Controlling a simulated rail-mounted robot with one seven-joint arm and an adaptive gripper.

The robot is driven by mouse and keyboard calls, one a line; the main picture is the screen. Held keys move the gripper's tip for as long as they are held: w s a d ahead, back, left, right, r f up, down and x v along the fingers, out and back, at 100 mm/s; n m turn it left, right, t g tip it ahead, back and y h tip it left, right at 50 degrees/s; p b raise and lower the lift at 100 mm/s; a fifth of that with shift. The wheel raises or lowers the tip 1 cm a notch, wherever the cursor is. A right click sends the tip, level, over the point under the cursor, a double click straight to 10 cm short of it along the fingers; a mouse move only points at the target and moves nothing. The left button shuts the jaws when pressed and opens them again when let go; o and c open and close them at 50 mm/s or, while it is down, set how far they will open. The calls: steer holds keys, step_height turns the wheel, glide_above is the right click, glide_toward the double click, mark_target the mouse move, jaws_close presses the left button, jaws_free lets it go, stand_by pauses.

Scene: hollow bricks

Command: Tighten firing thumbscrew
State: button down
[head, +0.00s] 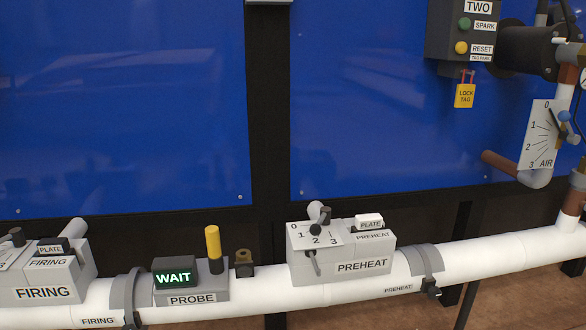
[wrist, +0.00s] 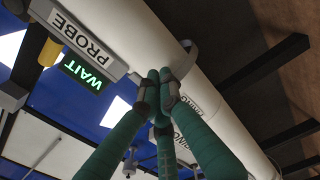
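The firing clamp (head: 124,290) is a grey band around the white pipe, between the FIRING label and the PROBE box. Its dark thumbscrew block (head: 131,319) is cut off by the bottom edge of the head view. My gripper is not in the head view.
The probe box (head: 191,284) with a lit WAIT sign and yellow post stands right of the clamp. The firing box (head: 42,278) is to the left. The preheat box (head: 342,255) and preheat clamp (head: 425,262) are farther right. Blue panels (head: 120,100) stand behind the pipe.

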steer(key=shift+s+d+p, duration=0.1)
steer(key=shift+s+d, duration=0.05)
steer(key=shift+s, duration=0.75)
steer(key=shift+s+d+p, duration=0.15)
steer(key=shift+s+d, duration=0.05)
steer(key=shift+s, duration=0.75)
steer(key=shift+s+d+p, duration=0.1)
steer(key=shift+s+d, duration=0.05)
steer(key=shift+s, duration=0.75)
steer(key=c, duration=2.5)
jaws_free()
steer(key=shift+c, duration=0.2)
